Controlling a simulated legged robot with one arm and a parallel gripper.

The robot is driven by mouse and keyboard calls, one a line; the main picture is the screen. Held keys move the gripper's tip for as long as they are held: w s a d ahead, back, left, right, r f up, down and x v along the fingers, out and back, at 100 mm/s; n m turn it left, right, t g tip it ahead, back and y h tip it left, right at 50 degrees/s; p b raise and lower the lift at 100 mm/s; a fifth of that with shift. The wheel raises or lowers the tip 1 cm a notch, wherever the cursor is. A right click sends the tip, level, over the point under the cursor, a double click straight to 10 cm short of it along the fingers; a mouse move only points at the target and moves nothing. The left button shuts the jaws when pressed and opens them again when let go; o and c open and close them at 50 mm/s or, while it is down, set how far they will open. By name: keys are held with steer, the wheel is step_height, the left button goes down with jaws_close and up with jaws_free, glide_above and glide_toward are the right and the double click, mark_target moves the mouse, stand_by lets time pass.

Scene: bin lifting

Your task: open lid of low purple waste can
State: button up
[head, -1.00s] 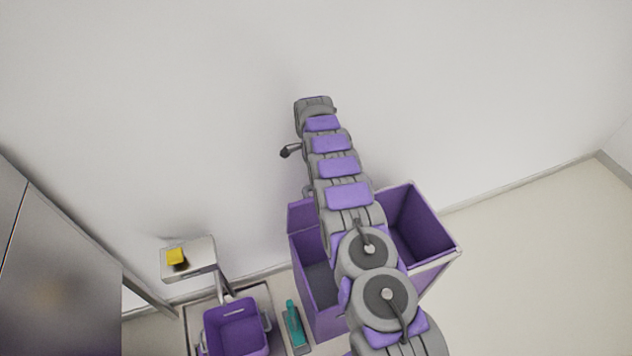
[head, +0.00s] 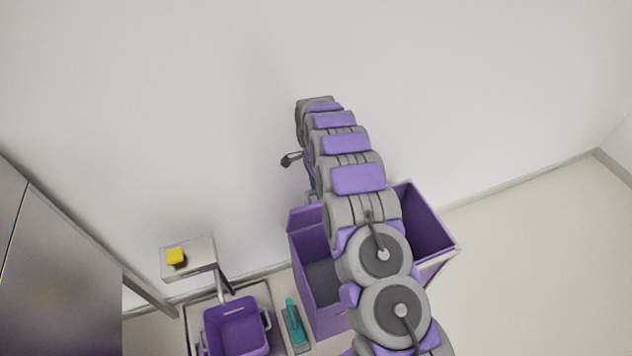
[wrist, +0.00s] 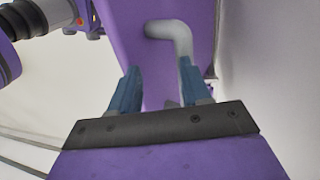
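A tall open purple can (head: 322,318) with a grey inner floor stands below my arm in the head view. A second open purple box shape (head: 430,222) shows to the right of the arm; I cannot tell whether it is a separate can. A smaller purple bin (head: 236,326) is at the lower left. In the wrist view, a purple panel (wrist: 122,35) carries a bent grey handle (wrist: 170,28). My gripper (wrist: 158,85) has its two blue fingers apart in front of the panel. The handle's lower end runs behind the right finger; contact is unclear.
A grey cabinet (head: 60,270) is at far left. A white wall is behind; the right floor is clear.

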steer(key=s+d, duration=0.2)
steer(key=s, duration=0.8)
steer(key=shift+s+r+p, duration=0.3)
steer(key=shift+s+r, duration=0.1)
steer(key=shift+r, duration=0.05)
steer(key=shift+c, duration=0.4)
